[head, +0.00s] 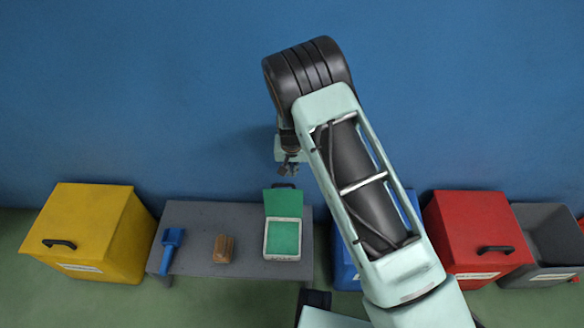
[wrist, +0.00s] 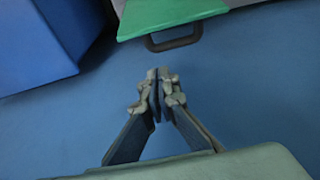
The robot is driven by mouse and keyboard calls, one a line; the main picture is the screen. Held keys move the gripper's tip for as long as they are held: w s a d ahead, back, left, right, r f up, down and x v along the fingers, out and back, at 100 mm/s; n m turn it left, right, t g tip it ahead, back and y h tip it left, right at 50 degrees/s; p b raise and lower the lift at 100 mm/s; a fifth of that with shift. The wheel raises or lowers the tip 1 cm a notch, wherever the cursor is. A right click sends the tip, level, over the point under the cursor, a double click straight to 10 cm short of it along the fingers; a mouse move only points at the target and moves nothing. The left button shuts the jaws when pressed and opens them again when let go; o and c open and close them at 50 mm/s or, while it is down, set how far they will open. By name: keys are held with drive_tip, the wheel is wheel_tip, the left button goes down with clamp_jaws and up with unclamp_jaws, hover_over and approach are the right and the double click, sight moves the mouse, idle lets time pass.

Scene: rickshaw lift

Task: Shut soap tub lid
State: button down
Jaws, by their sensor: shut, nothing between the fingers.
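The soap tub (head: 283,258) is a small white box with a green inside, standing at the right end of a grey table. Its green lid (head: 283,203) stands open at the back edge, with a dark handle at its far end. In the wrist view the green lid (wrist: 170,14) and its dark handle (wrist: 173,38) show at the top. My gripper (head: 288,170) is behind and above the raised lid, near the blue wall. Its fingers (wrist: 158,75) are shut and empty, apart from the handle.
The grey table (head: 195,262) also holds a blue tool (head: 171,250) and a brown block (head: 223,248). A yellow bin (head: 90,230) stands left. A blue bin (head: 345,272), partly hidden by my arm, a red bin (head: 475,235) and a grey open bin (head: 545,232) stand right.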

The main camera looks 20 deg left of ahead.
sight(292, 186)
drive_tip(key=f, duration=0.1)
drive_tip(key=s+f, duration=0.1)
drive_tip(key=f+b, duration=0.1)
drive_tip(key=shift+s+d, duration=0.15)
drive_tip(key=shift+s, duration=0.1)
drive_tip(key=shift+s+d, duration=0.25)
drive_tip(key=shift+s, duration=0.55)
drive_tip(key=shift+s+r, duration=0.1)
drive_tip(key=shift+s, duration=0.1)
